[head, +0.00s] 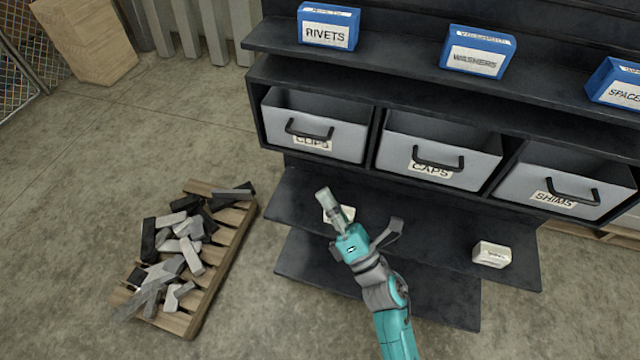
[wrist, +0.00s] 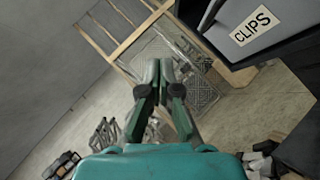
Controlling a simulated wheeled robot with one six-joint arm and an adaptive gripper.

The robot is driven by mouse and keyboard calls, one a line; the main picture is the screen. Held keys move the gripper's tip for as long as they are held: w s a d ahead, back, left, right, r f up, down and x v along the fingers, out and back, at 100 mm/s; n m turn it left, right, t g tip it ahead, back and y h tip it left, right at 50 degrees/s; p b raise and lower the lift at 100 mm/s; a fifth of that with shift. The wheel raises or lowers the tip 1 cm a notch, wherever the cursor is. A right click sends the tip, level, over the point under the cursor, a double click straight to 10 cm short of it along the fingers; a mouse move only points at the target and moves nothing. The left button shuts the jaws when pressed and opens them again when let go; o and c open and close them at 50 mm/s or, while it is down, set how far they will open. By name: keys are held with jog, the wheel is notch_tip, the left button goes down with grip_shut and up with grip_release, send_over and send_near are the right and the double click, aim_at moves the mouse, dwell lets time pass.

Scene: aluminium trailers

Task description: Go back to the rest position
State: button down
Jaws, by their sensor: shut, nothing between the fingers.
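My gripper (wrist: 163,68) shows in the wrist view with its two dark green fingers brought together at the tips and nothing between them. In the head view my teal and grey arm reaches up from the bottom edge over the lower shelf (head: 440,240), in front of the rack. Its end is below the CLIPS drawer (head: 345,110) and apart from it; the fingers are hard to make out there. The CLIPS drawer also shows in the wrist view (wrist: 235,35), at the upper right.
CAPS drawer (head: 440,150) and SHIMS drawer (head: 565,185) sit in the rack. Blue bins stand above. A white box (head: 491,254) lies on the lower shelf; another (head: 345,213) is partly behind my arm. A pallet (head: 215,270) of grey and black pieces lies left on open floor.

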jog(key=shift+s+d+f, duration=0.1)
jog(key=shift+s, duration=0.15)
jog(key=s+d+f+m+g+h, duration=0.1)
jog(key=s+d+m+h, duration=0.3)
jog(key=s+m, duration=0.7)
jog(key=s+d+f+m+g+h, duration=0.2)
jog(key=s+d+m+h, duration=0.3)
jog(key=s+m, duration=0.5)
jog(key=s+d+f+m+g+h, duration=0.1)
jog(key=s+d+f+m+h, duration=0.3)
jog(key=s+m, duration=0.7)
jog(key=s+d+h, duration=0.1)
jog(key=s+d, duration=0.1)
jog(key=shift+s+m+g, duration=0.3)
jog(key=shift+g, duration=0.1)
jog(key=c, duration=1.9)
grip_release()
jog(key=shift+f, duration=0.1)
